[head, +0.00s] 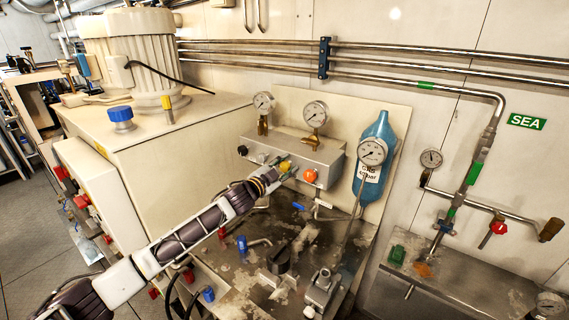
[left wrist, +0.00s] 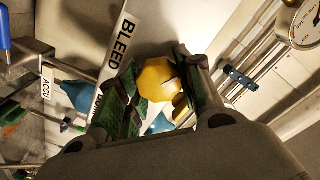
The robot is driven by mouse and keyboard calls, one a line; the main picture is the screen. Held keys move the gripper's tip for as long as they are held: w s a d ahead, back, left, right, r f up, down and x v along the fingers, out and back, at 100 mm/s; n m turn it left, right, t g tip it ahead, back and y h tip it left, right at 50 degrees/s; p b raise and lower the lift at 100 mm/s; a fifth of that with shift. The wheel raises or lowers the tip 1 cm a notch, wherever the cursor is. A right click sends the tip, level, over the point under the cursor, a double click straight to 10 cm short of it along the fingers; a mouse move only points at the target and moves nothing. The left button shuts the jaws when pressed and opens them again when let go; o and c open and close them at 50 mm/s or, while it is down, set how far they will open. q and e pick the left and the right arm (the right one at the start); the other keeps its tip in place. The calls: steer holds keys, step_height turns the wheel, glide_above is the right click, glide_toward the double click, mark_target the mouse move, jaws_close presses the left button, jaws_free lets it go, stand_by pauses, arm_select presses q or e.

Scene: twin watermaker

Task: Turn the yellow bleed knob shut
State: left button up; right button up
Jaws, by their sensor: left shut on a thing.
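The yellow bleed knob (head: 286,166) sits on the front of a grey metal valve block (head: 322,158), mostly hidden by my left gripper in the head view. My left gripper (head: 275,174) reaches it from the lower left. In the left wrist view the yellow faceted knob (left wrist: 158,78) sits between the two dark green finger pads of my left gripper (left wrist: 158,90), which is shut on it. A white label reading BLEED (left wrist: 127,38) lies beside the knob. My right gripper is not in view.
An orange knob (head: 310,176) is close right of the yellow one, and a black knob (head: 242,150) is to its left. Two gauges (head: 315,113) rise above the block. A blue bottle (head: 380,130) stands right. Valves and fittings crowd the metal top (head: 245,285) below.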

arm_select(q)
steer(key=m+p, duration=0.1)
steer(key=m, duration=0.2)
steer(key=m+p, duration=0.1)
steer(key=m, duration=0.1)
steer(key=shift+m, duration=0.4)
steer(key=m+p, duration=0.1)
steer(key=m, duration=0.2)
steer(key=shift+f, duration=0.1)
steer(key=shift+f+m+p, duration=0.1)
steer(key=shift+m+p, duration=0.2)
steer(key=shift+m, duration=1.4)
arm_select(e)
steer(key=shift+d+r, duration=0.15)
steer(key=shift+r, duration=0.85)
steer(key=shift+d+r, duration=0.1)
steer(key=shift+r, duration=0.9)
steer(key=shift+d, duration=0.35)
arm_select(q)
steer(key=o, duration=1.1)
steer(key=shift+c, duration=0.2)
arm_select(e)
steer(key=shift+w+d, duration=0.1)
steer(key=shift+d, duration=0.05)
arm_select(q)
steer(key=shift+s, duration=0.1)
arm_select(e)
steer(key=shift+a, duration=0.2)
